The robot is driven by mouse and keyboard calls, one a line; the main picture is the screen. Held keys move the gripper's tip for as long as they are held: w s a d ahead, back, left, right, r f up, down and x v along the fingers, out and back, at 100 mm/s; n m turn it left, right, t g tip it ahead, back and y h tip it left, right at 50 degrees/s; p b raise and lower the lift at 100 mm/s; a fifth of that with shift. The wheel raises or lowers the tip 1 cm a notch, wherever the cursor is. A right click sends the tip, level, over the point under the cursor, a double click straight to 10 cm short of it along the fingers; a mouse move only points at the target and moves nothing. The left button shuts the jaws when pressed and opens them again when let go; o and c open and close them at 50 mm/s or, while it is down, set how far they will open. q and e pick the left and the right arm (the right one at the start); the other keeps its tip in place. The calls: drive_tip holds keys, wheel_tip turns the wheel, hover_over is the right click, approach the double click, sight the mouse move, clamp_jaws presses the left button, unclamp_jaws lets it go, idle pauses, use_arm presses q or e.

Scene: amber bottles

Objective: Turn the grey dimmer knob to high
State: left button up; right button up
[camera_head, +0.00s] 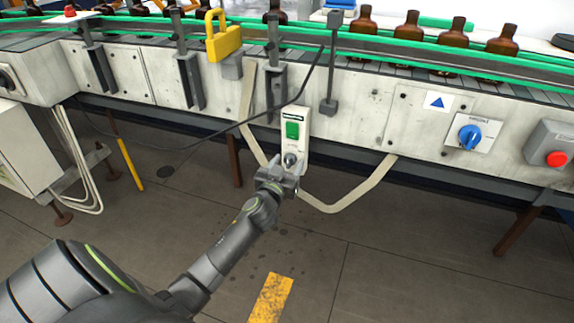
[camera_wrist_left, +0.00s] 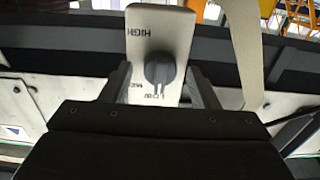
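The grey dimmer knob (camera_head: 290,159) sits on the lower part of a pale control box (camera_head: 301,117), below a green switch (camera_head: 292,130). In the left wrist view the knob (camera_wrist_left: 160,69) shows dark grey on the pale panel, with HIGH, MED and LOW lettering around it. A pale mark on the knob seems to face the LOW lettering. My left gripper (camera_head: 284,175) is right at the knob. Its two fingers (camera_wrist_left: 160,86) stand apart, one on each side of the knob, with visible gaps. My right gripper is not in view.
A blue rotary switch (camera_head: 469,137) and a red button (camera_head: 557,159) are on the conveyor side to the right. A yellow padlock (camera_head: 222,38) hangs above left. Amber bottles (camera_head: 455,33) stand on the conveyor. A dark cable and pale conduit run by the control box.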

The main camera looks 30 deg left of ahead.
use_arm(q)
drive_tip(key=c, duration=0.9)
drive_tip(key=shift+c, duration=0.2)
